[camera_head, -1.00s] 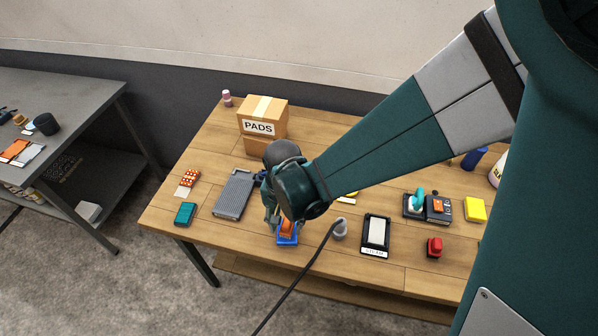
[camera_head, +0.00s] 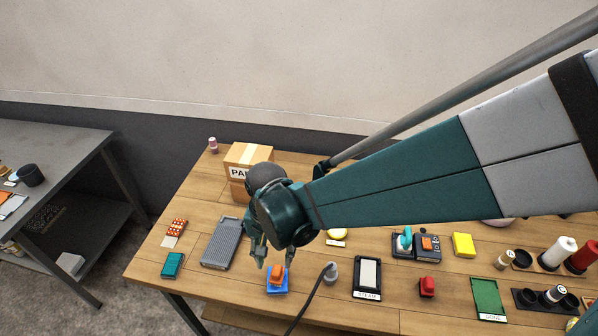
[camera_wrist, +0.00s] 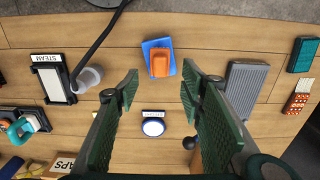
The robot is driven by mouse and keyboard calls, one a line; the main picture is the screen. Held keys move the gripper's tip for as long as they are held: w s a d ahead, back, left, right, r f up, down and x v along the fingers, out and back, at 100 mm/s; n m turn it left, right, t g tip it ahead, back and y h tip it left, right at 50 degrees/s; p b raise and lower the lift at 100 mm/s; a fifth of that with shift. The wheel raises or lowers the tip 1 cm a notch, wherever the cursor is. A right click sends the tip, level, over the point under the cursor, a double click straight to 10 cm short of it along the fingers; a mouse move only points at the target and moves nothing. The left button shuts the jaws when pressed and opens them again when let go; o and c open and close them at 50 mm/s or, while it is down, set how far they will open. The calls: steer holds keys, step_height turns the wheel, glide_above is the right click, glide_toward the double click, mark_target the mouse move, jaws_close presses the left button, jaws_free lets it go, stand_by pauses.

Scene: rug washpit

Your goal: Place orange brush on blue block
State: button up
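The orange brush (camera_head: 277,272) lies on top of the blue block (camera_head: 283,289), near the table's front edge. In the wrist view the orange brush (camera_wrist: 159,63) rests within the blue block (camera_wrist: 149,44), whose edges show around it. My gripper (camera_head: 275,259) is open and empty just above and behind them. In the wrist view its fingertips (camera_wrist: 160,88) are wide apart, with bare table between them and the brush apart from both.
A grey ribbed tray (camera_head: 222,243) stands left of the block. A grey knob-like piece (camera_head: 331,272) with a black cable and a black STEAM tray (camera_head: 355,287) stand to the right. A PADS box (camera_head: 247,158) is behind my gripper. A red piece (camera_head: 427,286) lies further right.

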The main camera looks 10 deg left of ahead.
mark_target(279, 269)
steer(key=shift+r, duration=2.1)
steer(key=shift+d+r, duration=0.1)
steer(key=w+d+r+t+y, duration=0.1)
steer(key=w+d+r, duration=0.1)
steer(key=d+r, duration=0.5)
steer(key=w+d+r+t, duration=0.2)
steer(key=d, duration=0.9)
steer(key=s+d+r+t, duration=0.2)
steer(key=d+r, duration=0.1)
steer(key=d, duration=0.7)
steer(key=s+d+r+t+h, duration=0.1)
steer(key=s+d+r+t, duration=0.1)
steer(key=d, duration=0.7)
steer(key=shift+s+d+r, duration=0.35)
steer(key=shift+d+r, duration=0.05)
steer(key=shift+r, duration=0.4)
